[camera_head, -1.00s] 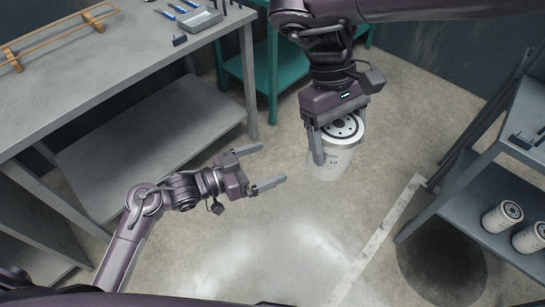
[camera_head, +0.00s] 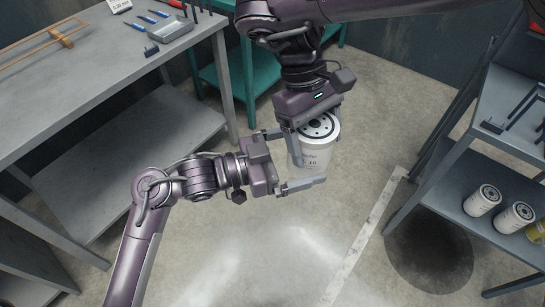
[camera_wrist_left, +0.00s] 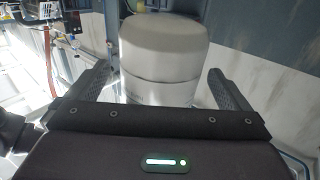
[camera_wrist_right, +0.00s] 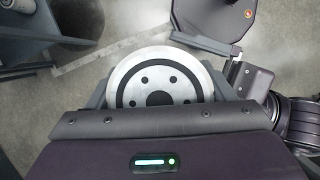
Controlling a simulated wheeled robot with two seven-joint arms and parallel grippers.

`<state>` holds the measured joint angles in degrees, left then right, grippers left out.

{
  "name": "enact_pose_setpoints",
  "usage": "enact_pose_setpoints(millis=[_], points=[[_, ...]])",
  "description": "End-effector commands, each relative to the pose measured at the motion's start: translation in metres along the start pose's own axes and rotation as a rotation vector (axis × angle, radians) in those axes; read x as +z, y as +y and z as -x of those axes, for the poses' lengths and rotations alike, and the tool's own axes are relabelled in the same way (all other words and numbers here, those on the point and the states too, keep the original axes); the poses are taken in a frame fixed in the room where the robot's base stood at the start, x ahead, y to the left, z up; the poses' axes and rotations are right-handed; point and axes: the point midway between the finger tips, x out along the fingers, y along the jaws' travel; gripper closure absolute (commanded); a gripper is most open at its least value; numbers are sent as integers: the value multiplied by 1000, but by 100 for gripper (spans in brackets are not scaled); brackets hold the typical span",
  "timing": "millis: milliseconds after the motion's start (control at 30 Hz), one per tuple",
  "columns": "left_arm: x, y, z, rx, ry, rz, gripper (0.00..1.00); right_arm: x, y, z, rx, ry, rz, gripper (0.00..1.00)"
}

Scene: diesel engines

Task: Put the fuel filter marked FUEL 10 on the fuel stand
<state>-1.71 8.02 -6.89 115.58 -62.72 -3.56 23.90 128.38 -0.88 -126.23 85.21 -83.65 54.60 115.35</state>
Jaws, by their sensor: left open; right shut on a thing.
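A white fuel filter (camera_head: 318,158) with a dark-holed top hangs above the floor in my right gripper (camera_head: 313,142). The left wrist view shows the filter (camera_wrist_left: 165,60) ahead, between the open fingers. I cannot make out the fuel stand for certain.
A grey bench (camera_head: 110,75) at left holds a wooden rack (camera_head: 50,38), a small grey tray (camera_head: 171,31) and blue-handled tools. A teal table (camera_head: 240,70) stands behind. More white filters (camera_head: 482,200) and a yellow one (camera_head: 537,232) sit on the right shelf unit. Floor below is open.

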Motion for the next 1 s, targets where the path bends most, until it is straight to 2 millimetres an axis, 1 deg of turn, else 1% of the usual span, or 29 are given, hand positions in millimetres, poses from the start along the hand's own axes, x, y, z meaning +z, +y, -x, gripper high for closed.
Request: enact_pose_setpoints(millis=[33,100,233,367,567,600,1000], points=[[-1,0,-8,0,3,0,0,0,0,1,0,1,0,58],[-1,-1,-17,-2,3,1,0,0,0,1,0,1,0,58],[-1,-1,-27,-1,2,0,0,0,0,1,0,1,0,58],[0,0,-31,-1,-1,-1,0,0,0,1,0,1,0,58],[0,0,-31,-1,-1,-1,0,0,0,1,0,1,0,58],[0,0,-31,-1,-1,-1,1,0,0,1,0,1,0,58],[0,0,-31,-2,-1,-1,54,0,0,1,0,1,0,58]])
